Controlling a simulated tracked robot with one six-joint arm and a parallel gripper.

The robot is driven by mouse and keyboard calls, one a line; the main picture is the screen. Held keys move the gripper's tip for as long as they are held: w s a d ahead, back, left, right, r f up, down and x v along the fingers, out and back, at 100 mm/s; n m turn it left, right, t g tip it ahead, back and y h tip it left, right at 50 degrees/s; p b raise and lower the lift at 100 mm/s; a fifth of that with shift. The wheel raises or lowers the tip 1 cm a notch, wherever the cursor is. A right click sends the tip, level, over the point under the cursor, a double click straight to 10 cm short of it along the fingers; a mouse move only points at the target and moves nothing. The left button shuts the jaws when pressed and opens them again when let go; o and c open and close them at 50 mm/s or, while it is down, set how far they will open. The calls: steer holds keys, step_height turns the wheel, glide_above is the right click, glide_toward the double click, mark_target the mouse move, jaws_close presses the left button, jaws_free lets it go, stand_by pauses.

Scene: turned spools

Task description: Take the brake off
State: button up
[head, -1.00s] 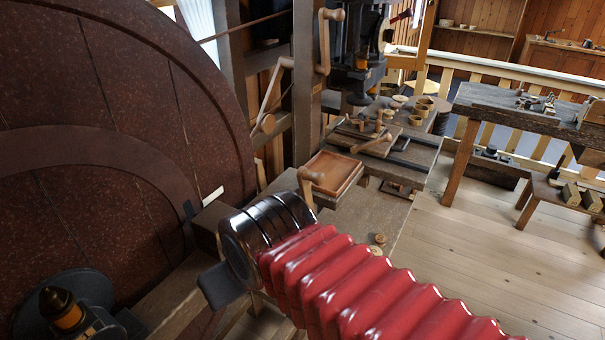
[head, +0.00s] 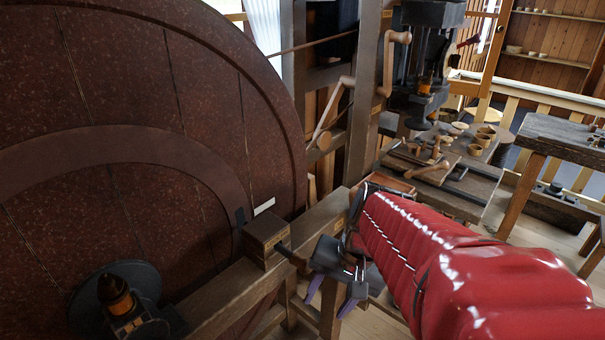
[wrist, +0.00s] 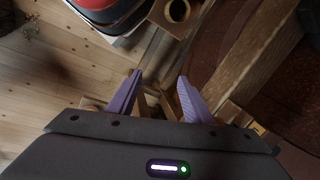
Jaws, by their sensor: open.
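A large dark red-brown wheel (head: 120,90) fills the left of the head view. A wooden block (head: 266,236) sits on a beam close to its rim, with a short dark bar (head: 292,254) reaching from it toward my gripper. I cannot tell for sure which part is the brake. My gripper (head: 327,304) points down just right of the block, its purple fingers apart. In the wrist view my gripper (wrist: 160,78) is open, with wooden framing below and nothing clearly held. A wooden block with a round hole (wrist: 172,12) shows beyond the fingertips.
Cranks with wooden handles (head: 400,37) stand on the posts behind. A bench (head: 465,185) with turned wooden pieces is at the back right. A dark disc with a brass-coloured fitting (head: 118,297) is at lower left. Plank floor (wrist: 50,75) lies below.

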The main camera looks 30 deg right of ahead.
steer(key=d+f+m+y, duration=0.1)
steer(key=m+y, duration=0.1)
steer(key=m, duration=0.1)
steer(key=m+t+y, duration=0.2)
steer(key=m+t, duration=1.3)
steer(key=m, duration=0.8)
glide_toward(358, 194)
steer(key=s+d, duration=0.1)
steer(key=s+d+f, duration=0.1)
steer(key=shift+s, duration=0.4)
steer(key=shift+n, duration=0.3)
steer(key=x, duration=1.4)
steer(key=shift+f, duration=0.15)
steer(key=shift+s, duration=0.1)
jaws_close()
